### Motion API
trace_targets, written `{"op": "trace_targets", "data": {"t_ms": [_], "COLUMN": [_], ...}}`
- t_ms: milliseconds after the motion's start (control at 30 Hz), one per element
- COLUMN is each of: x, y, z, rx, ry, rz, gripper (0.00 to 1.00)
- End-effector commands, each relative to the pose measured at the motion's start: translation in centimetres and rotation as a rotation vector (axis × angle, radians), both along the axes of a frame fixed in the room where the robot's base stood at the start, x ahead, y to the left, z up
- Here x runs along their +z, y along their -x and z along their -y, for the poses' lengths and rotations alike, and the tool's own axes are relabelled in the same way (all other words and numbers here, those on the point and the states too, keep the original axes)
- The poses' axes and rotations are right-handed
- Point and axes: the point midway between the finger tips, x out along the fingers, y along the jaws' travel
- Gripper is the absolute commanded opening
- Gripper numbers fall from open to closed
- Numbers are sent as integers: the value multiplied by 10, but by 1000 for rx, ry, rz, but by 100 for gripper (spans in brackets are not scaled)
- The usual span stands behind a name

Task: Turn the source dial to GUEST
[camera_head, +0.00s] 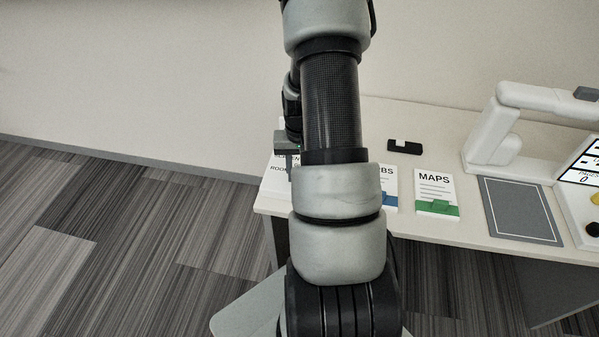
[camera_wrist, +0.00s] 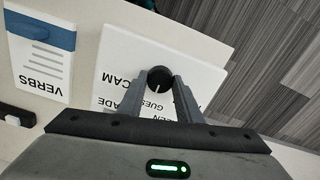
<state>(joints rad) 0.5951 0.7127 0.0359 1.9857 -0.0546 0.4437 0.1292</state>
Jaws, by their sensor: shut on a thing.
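The source dial (camera_wrist: 158,76) is a round black knob on a white panel (camera_wrist: 115,55), in the upper middle of the wrist view. My gripper (camera_wrist: 158,82) has one finger on each side of the knob and is shut on it. A small pale mark shows on the knob's lower side in the picture, towards the upside-down word GUEST (camera_wrist: 155,105). The word CAM lies to its left; other labels are partly covered by the fingers. In the head view, my gripper (camera_head: 288,160) is over the panel (camera_head: 272,185) at the table's left end; my arm hides the dial.
A VERBS card (camera_wrist: 40,55) lies beside the panel. A MAPS card (camera_head: 437,192), a small black box (camera_head: 404,147), a grey mat (camera_head: 520,210) and a white arm-like stand (camera_head: 495,130) are further right on the table (camera_head: 450,130). Carpeted floor is clear to the left.

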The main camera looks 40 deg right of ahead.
Motion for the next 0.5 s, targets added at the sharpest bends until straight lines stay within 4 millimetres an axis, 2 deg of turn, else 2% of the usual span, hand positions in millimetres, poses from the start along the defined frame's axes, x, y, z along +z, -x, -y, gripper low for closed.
{"op": "trace_targets", "data": {"t_ms": [100, 133, 233, 500], "x": [0, 0, 0, 0], "y": [0, 0, 0, 0], "z": [0, 0, 0, 0], "rx": [1, 1, 1, 2], "ry": [-1, -1, -1, 0], "rz": [-1, -1, -1, 0], "gripper": [9, 33, 50, 50]}}
